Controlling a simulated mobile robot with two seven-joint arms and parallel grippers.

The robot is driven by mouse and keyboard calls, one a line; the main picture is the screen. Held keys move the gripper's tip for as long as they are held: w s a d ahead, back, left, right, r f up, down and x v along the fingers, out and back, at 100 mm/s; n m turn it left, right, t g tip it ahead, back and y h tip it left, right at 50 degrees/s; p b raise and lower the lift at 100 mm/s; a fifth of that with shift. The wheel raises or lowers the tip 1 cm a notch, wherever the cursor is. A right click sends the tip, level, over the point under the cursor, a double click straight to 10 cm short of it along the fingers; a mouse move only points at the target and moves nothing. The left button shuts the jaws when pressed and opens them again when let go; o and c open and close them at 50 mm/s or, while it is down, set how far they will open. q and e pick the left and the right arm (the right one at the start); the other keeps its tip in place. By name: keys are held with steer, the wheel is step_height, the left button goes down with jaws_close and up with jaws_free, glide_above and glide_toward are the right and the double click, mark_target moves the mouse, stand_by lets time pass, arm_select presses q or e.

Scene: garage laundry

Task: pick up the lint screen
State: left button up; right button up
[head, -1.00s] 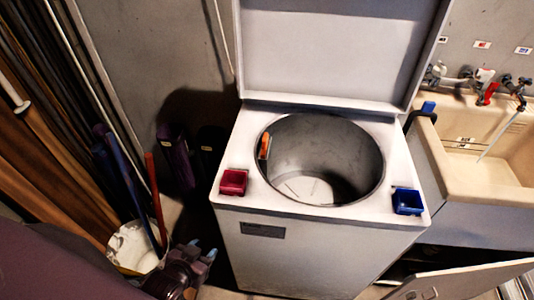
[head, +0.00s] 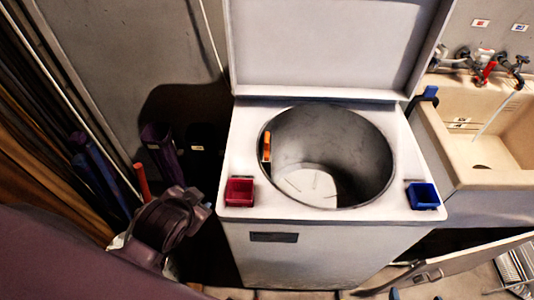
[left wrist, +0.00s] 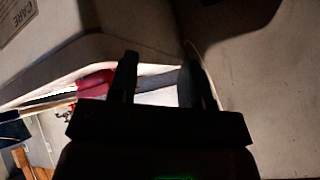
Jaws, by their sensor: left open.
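A small orange piece (head: 267,147) stands upright against the left inner wall of the open washer drum (head: 350,150). It may be the lint screen, but I cannot tell for sure; no other lint screen is recognisable. My left arm reaches in at the lower left of the head view, beside the washer's left front corner, and its fingertips are not clear there. In the left wrist view my left gripper (left wrist: 160,82) is open, its two dark fingers apart. A red thing and a bright patch show behind the fingers. My right gripper is not in view.
A red bin (head: 239,191) and a blue bin (head: 423,196) sit on the washer top's front corners. The raised lid (head: 325,45) stands behind. A sink (head: 490,150) is at right, and a red-topped pole (head: 141,180) stands left. An open panel (head: 450,265) juts out at lower right.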

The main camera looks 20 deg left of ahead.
arm_select(q)
steer(key=w+d+r+m+t+h, duration=0.5)
steer(key=w+d+r+m+t, duration=0.55)
steer(key=w+r+m, duration=0.45)
steer(key=w+d+r+m+h, duration=0.1)
steer(key=d+r+m+h, duration=0.4)
steer(key=d+m+h, duration=0.4)
steer(key=s+d+m+g+h, duration=0.2)
steer(key=d+m+g+h, duration=0.7)
steer(key=m, duration=0.9)
steer(key=m+g+y, duration=1)
steer(key=m+y, duration=1.1)
steer(key=m, duration=0.2)
glide_toward(267, 137)
steer(key=shift+s+d, duration=0.2)
steer(key=shift+d, duration=0.05)
step_height(267, 137, down, 5)
steer(key=shift+a+f+p, duration=0.15)
steer(key=shift+f+p, duration=0.15)
steer(key=shift+f, duration=2.4)
jaws_close()
